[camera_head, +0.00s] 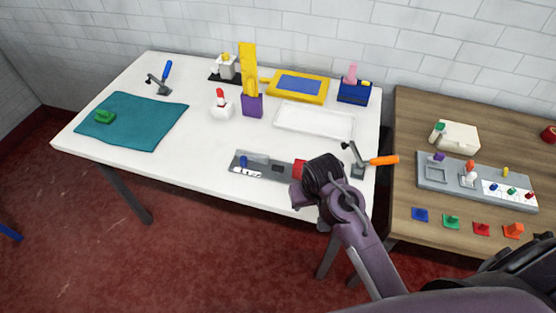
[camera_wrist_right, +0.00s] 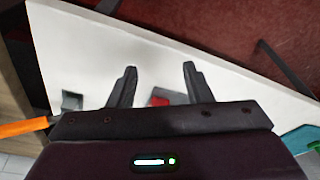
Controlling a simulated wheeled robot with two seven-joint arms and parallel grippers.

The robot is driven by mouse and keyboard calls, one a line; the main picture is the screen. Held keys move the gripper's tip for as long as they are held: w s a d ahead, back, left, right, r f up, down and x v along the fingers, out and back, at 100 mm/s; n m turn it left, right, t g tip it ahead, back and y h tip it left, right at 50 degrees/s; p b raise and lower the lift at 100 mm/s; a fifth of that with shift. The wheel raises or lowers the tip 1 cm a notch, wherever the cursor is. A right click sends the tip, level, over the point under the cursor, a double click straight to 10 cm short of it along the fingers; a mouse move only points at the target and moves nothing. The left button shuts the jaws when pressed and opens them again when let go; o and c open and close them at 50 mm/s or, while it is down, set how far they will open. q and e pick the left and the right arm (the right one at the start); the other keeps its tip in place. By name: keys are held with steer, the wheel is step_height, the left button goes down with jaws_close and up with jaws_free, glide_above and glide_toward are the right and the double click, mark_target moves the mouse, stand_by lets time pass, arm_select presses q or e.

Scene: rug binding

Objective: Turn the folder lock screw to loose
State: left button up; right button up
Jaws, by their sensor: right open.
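A grey fixture plate (camera_head: 277,165) lies near the front edge of the white table, with a small blue knob (camera_head: 243,161) at its left end and a red block (camera_head: 299,169) near its right end. I cannot tell which part is the folder lock screw. My right gripper (camera_wrist_right: 160,68) is open and empty over the table's front edge. In the head view its wrist is beside the red block and hides the plate's right end. In the right wrist view the red block (camera_wrist_right: 165,97) shows partly behind the gripper body, between the finger bases. My left gripper is not in view.
An orange-handled clamp (camera_head: 382,160) stands right of my right wrist. A white tray (camera_head: 316,136), yellow tool (camera_head: 249,70) and teal cloth (camera_head: 134,137) are on the white table (camera_head: 200,176). A wooden table (camera_head: 400,205) with another grey fixture (camera_head: 430,175) stands right.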

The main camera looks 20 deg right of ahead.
mark_target(278, 166)
steer(key=w+m, duration=0.1)
steer(key=w, duration=0.5)
steer(key=w+m+g, duration=0.1)
steer(key=w, duration=0.3)
steer(key=shift+a+f+m, duration=0.2)
steer(key=shift+a+m, duration=0.1)
steer(key=w+r, duration=0.1)
steer(key=w, duration=0.1)
steer(key=w+a+r+m+g, duration=0.1)
steer(key=w, duration=0.2)
steer(key=w+a+r+m, duration=0.1)
steer(key=w, duration=0.2)
steer(key=shift+r, duration=0.1)
steer(key=shift+f+p, duration=0.65)
steer(key=shift+f, duration=3.1)
steer(key=c, duration=0.7)
